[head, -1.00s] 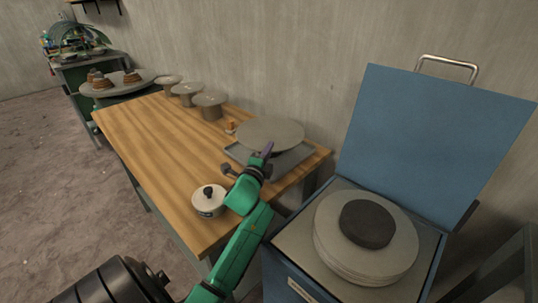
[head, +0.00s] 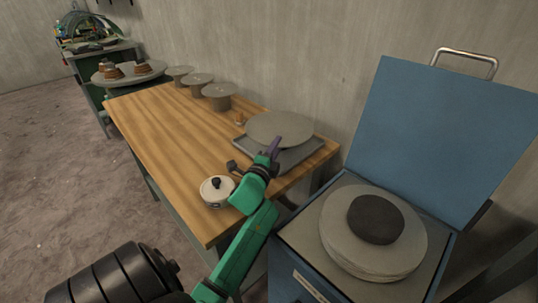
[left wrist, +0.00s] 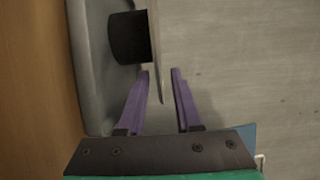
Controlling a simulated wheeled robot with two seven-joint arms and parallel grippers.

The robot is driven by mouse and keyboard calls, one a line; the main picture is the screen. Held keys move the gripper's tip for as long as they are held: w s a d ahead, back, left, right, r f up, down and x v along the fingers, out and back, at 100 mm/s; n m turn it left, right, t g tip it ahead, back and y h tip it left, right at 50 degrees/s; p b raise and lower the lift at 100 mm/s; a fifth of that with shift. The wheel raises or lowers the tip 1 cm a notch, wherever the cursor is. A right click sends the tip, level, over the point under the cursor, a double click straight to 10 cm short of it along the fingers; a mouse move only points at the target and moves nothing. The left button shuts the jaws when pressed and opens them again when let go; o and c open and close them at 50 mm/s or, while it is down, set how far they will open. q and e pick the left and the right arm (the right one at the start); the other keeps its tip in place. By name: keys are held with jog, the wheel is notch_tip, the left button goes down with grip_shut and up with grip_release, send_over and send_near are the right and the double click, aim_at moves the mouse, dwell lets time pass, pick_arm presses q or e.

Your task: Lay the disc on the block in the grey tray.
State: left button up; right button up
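The grey disc (head: 281,127) lies flat over the grey tray (head: 309,156) on the wooden table. In the left wrist view the disc (left wrist: 155,45) shows edge-on as a thin plate against the dark block (left wrist: 128,38), which stands in the tray (left wrist: 92,80). The disc hides the block in the head view. My left gripper (head: 275,146) is at the disc's near edge. Its purple fingers (left wrist: 161,73) are apart, one on each side of the disc's rim, with visible gaps. My right gripper is not in view.
A white lidded pot (head: 217,191) stands near the table's front edge. Several grey stands (head: 217,96) line the table's back. A blue box (head: 300,262) with a raised lid (head: 430,125) holds stacked round slabs (head: 350,248) at the right. The wooden table's (head: 165,130) middle is clear.

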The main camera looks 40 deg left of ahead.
pick_arm(q)
jog(key=v, duration=1)
jog(key=shift+s+r+b, duration=0.1)
jog(key=shift+s+b, duration=0.05)
jog(key=shift+b, duration=0.2)
